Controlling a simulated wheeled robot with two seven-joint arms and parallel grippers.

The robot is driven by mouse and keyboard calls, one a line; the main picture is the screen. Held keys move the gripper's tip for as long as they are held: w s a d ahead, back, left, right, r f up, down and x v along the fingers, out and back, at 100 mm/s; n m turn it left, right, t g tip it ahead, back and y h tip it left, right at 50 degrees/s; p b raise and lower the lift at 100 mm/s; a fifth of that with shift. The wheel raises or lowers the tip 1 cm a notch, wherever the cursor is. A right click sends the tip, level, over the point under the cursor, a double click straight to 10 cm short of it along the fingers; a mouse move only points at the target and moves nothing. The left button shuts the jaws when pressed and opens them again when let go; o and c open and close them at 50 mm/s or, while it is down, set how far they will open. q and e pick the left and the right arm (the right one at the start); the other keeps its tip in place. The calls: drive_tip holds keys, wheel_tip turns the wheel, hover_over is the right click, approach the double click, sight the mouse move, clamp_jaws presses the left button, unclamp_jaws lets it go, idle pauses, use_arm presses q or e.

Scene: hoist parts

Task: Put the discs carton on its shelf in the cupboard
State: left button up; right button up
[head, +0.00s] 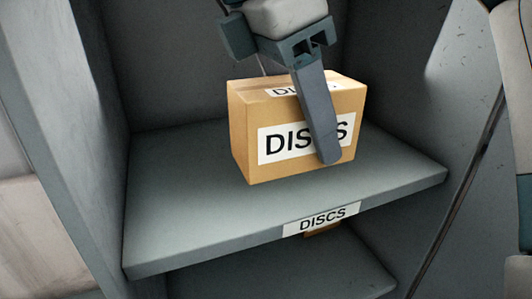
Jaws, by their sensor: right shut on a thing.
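The discs carton (247,112) is a brown box with white DISCS labels on its front and top. It is over the grey cupboard shelf (185,225), whose front edge bears a DISCS label (321,219). Whether its base touches the shelf I cannot tell. My right gripper (322,150) comes down from above and is shut on the carton. One finger lies across the front label, and the other is hidden behind the box. My left gripper is not in view.
Grey cupboard side walls (62,130) stand left and right of the shelf. A lower shelf (270,270) lies beneath, with a bit of a brown thing (322,231) showing behind the label. The shelf is bare left of the carton.

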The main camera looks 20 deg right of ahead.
drive_tip(key=w+f, duration=0.1)
drive_tip(key=w, duration=0.2)
drive_tip(key=w+a+f+p, duration=0.1)
drive_tip(key=w+f, duration=0.1)
drive_tip(key=w+a+f, duration=0.1)
drive_tip(key=w+f, duration=0.1)
drive_tip(key=w, duration=0.1)
drive_tip(key=shift+w+p, duration=0.3)
drive_tip(key=shift+p, duration=0.05)
drive_tip(key=shift+w+f, duration=0.15)
drive_tip(key=shift+w, duration=0.05)
drive_tip(key=shift+w+f, duration=0.1)
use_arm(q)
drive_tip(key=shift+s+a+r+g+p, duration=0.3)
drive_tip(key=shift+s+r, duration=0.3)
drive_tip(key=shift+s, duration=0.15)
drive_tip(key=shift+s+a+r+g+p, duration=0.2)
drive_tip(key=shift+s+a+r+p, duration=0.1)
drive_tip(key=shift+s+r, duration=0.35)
use_arm(e)
drive_tip(key=shift+f, duration=2.05)
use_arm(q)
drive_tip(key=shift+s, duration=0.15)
use_arm(e)
drive_tip(key=o, duration=1.4)
drive_tip(key=shift+f, duration=0.15)
drive_tip(key=shift+c, duration=0.2)
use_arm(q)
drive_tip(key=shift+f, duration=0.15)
